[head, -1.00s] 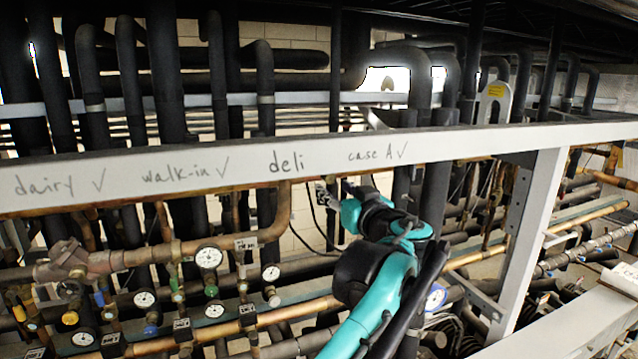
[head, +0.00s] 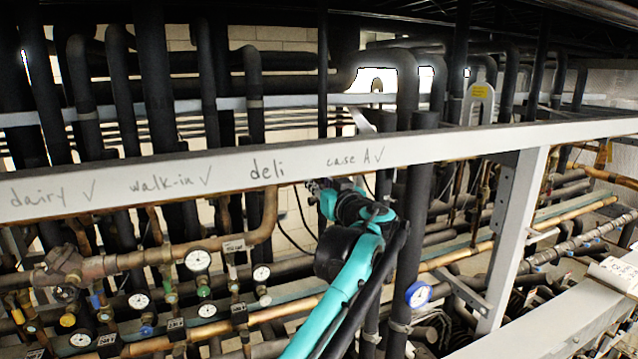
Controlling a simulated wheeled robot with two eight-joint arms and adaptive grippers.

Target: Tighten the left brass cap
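I cannot pick out the left brass cap with certainty; the fittings among the pipes are small and dark. My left gripper (head: 318,188) is at the end of the teal and black arm, just below the white rail between the "deli" and "case A" labels. It points away from me into the pipes. It is small and partly hidden by its own wrist, so I cannot tell whether its fingers are open or shut, or whether it touches anything. My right gripper is not in view.
The white labelled rail (head: 225,174) crosses above the gripper. A copper pipe (head: 269,215) and gauges (head: 198,260) stand to its left. A blue-rimmed gauge (head: 418,294) and a dark vertical pipe (head: 421,190) are on the right. A white post (head: 517,235) stands farther right.

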